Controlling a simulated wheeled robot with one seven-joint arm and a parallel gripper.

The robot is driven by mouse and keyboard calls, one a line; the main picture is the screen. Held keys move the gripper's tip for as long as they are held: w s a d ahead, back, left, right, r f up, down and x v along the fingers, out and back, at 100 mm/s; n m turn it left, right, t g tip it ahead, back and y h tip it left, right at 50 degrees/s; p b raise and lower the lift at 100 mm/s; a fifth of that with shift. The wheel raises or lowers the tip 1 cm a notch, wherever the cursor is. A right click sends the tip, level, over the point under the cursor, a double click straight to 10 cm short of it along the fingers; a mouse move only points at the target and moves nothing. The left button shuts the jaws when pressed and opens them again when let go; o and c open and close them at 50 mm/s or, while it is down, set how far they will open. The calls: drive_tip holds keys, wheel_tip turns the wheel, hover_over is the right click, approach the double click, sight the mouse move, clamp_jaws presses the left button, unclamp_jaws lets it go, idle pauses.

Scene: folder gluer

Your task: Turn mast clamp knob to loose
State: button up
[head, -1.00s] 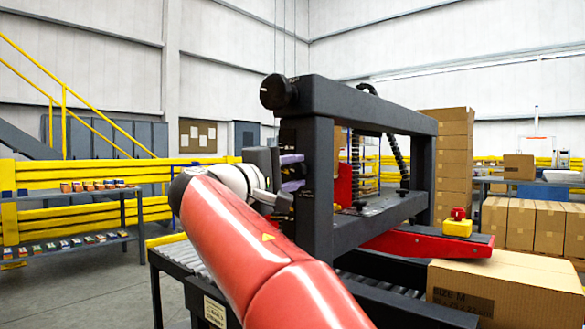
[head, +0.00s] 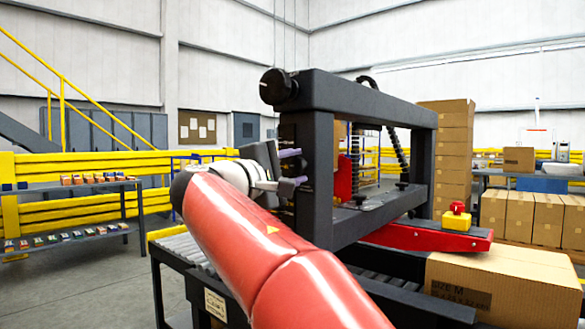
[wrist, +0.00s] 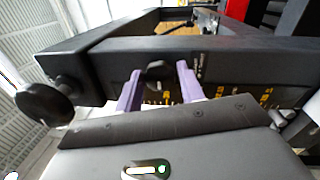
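A small black knob (wrist: 156,74) sits on the dark side plate of the machine frame, with yellow and white markings around it. My gripper (wrist: 160,86) has two purple fingers, one on each side of this knob, with a visible gap to it on both sides. In the head view my gripper (head: 290,168) is at the left upright of the frame, and the small knob is not clear there. A larger round black knob (head: 278,90) is at the frame's top left corner; it also shows in the wrist view (wrist: 44,104). I cannot read which knob is the mast clamp.
The black machine frame (head: 365,103) stands over a roller conveyor. A red bar with a yellow box and red button (head: 457,217) is at the right. A carton (head: 505,285) is at the front right. Yellow rails (head: 100,165) and a shelf are at the left.

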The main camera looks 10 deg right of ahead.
drive_tip(key=shift+o, duration=1.4)
drive_tip(key=b+v, duration=0.1)
drive_tip(key=v, duration=0.7)
drive_tip(key=shift+d, duration=0.1)
